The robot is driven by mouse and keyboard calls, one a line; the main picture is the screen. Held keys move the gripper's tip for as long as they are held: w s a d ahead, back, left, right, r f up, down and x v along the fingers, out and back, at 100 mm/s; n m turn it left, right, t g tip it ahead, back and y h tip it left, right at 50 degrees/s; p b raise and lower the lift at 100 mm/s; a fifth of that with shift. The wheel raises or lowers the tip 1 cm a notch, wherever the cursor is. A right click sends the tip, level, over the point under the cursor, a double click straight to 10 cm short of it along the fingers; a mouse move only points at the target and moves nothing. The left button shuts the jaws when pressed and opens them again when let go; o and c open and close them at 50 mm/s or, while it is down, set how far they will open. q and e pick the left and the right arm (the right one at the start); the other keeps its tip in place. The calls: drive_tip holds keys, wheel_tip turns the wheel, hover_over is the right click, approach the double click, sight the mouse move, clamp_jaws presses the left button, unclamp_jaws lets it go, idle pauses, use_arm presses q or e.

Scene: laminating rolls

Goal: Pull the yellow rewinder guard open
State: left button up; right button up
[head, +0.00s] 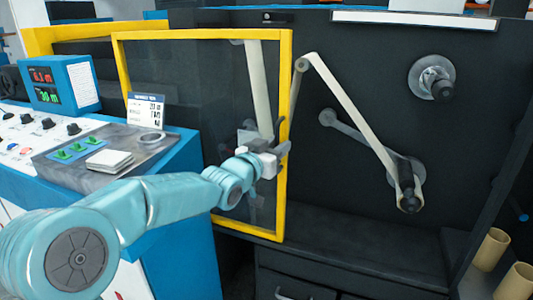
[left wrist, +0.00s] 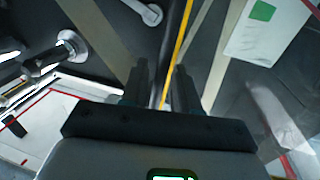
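The yellow rewinder guard (head: 287,75) is a yellow frame with a dark see-through panel, standing in front of the machine's left part in the head view. My left gripper (head: 282,142) is at the frame's right upright, about halfway up. In the left wrist view its two dark fingers (left wrist: 160,92) stand apart, with the guard's thin yellow edge (left wrist: 181,42) and a dark strip running between them. I see a gap between the fingers and cannot make out firm contact. My right gripper is not in view.
A blue control console (head: 185,160) with knobs and a display box (head: 62,82) stands left, close to my arm. Right of the guard are a web strip (head: 345,110), rollers and a shaft hub (head: 432,77). Cardboard cores (head: 491,250) stand at lower right.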

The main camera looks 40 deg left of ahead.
use_arm(q)
drive_tip(key=s+d, duration=0.1)
drive_tip(key=s, duration=1.5)
drive_tip(key=shift+d, duration=0.2)
drive_tip(key=shift+d, duration=0.1)
